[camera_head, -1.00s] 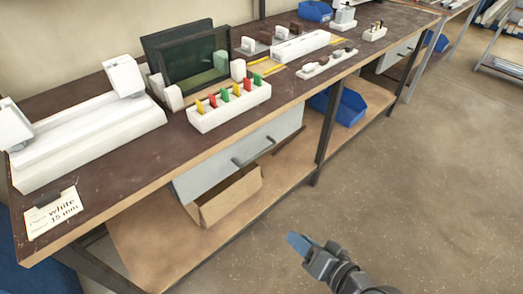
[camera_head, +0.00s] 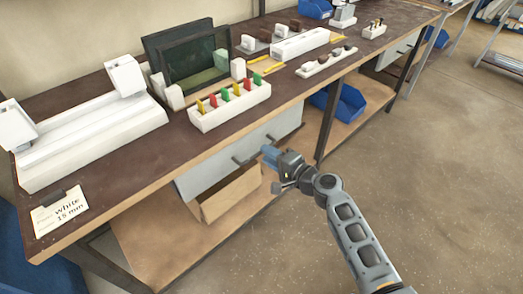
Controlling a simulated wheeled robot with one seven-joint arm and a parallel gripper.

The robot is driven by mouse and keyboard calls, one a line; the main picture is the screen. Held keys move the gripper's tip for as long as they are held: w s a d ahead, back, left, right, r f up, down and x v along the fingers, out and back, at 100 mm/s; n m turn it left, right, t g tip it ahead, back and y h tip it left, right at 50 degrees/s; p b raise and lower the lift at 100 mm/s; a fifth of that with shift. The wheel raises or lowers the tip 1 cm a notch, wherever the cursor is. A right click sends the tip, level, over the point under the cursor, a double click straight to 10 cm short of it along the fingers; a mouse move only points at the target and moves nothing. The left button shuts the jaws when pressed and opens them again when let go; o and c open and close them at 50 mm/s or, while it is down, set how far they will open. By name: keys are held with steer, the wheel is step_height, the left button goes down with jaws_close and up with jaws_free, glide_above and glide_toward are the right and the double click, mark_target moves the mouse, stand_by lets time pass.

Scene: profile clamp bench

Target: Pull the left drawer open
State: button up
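The left drawer (camera_head: 215,174) has a light grey front under the near bench top, and it looks closed. My gripper (camera_head: 270,156) has blue fingertips that point at the drawer front, at the right part of the handle. I cannot tell whether the fingers touch the handle, are around it or are in front of it. The finger gap does not show.
A cardboard box (camera_head: 228,197) stands on the lower shelf (camera_head: 160,245) below the drawer. A blue bin (camera_head: 345,105) and a bench leg (camera_head: 327,118) are to the right. A white rack (camera_head: 232,112) with coloured pieces stands on the bench top. The floor in front is clear.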

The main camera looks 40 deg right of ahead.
steer(key=shift+x, duration=1.9)
steer(key=shift+c, duration=0.4)
jaws_close()
